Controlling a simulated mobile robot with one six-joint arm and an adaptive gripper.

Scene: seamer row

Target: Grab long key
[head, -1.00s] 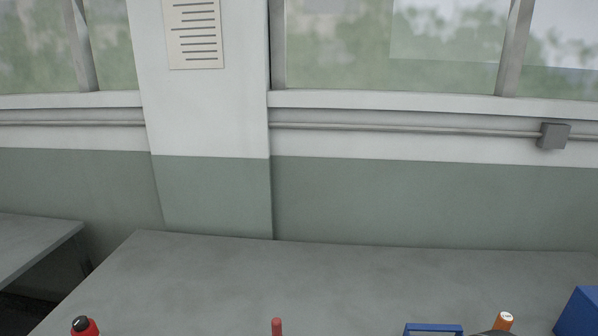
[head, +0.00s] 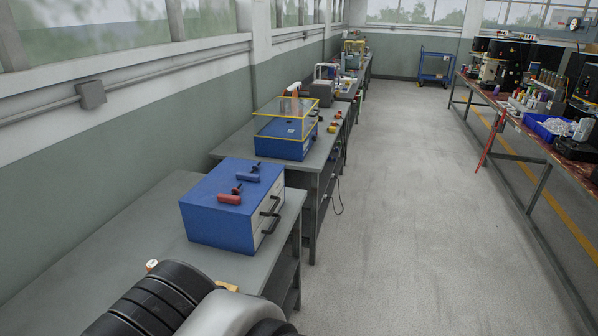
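I cannot make out a long key in the head view. On top of a blue box (head: 212,188) lie a red-handled item (head: 229,199) and a blue-handled item (head: 248,178), with small dark parts beside them. I cannot tell whether either is a key. The box stands on a grey bench (head: 150,232) and has dark handles on its pale front. My gripper is not in view.
A black ribbed rounded shape (head: 150,305) fills the lower left, near an orange item with a white cap (head: 152,265). Farther along stands a blue unit with a yellow frame (head: 285,146). The floor aisle (head: 400,220) is clear. A cluttered red-topped bench (head: 540,145) runs along the right.

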